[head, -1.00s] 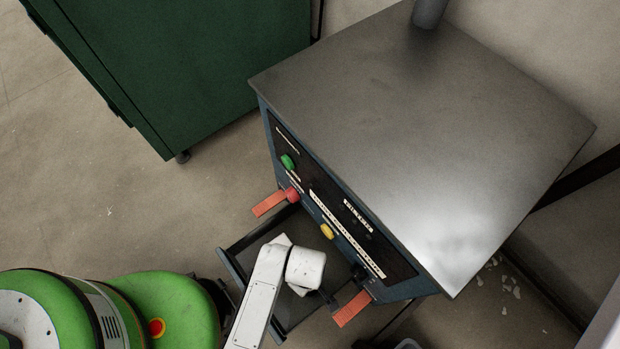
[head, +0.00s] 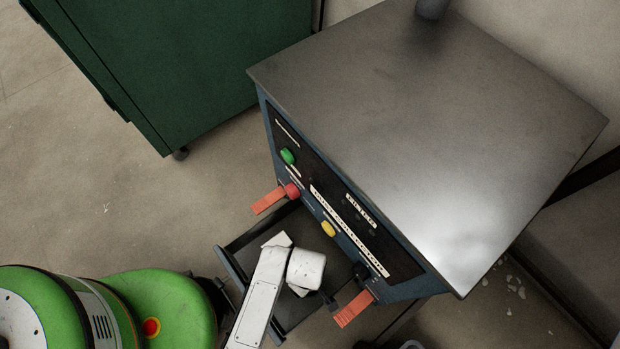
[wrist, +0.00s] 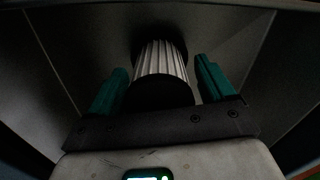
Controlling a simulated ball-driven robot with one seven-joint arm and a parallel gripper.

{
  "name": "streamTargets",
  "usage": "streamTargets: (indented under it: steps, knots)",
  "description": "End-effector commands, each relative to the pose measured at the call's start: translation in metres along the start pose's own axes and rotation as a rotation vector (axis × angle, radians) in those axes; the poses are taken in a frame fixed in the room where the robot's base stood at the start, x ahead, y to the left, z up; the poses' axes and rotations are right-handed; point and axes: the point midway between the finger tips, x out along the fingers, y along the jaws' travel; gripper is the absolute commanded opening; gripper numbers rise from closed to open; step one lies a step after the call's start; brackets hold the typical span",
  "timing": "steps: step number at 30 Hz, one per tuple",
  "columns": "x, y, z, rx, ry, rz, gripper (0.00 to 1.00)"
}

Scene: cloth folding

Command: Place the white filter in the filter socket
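The white pleated filter (wrist: 160,65) with dark ends is in the wrist view, between the two teal fingers of my gripper (wrist: 163,70). A narrow gap shows on each side of it, so the gripper is open around the filter and not clamped on it. In the head view my white wrist is over the open drawer (head: 233,268) at the front of the blue machine, and hides the filter and the fingers. The filter's far dark end is in shadow. I cannot make out the filter socket or tell whether the filter is seated in it.
Drawer walls close in around my gripper in the wrist view. Orange handles (head: 268,200) and (head: 353,309) flank the drawer. The machine's grey top (head: 430,130) overhangs above the drawer, and buttons are on its front. A green cabinet (head: 180,70) stands at the upper left.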

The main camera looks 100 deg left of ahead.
Motion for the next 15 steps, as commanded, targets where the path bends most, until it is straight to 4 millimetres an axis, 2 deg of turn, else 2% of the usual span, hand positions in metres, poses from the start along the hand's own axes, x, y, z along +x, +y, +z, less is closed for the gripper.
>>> streamTargets:
  steps: [9,11,15]
  knots:
    - [-0.003,0.0,0.0,0.0,0.0,0.0,0.86]
    - [-0.008,0.0,0.0,0.0,0.0,0.0,0.86]
    - [-0.03,0.001,0.0,0.001,0.001,0.002,0.86]
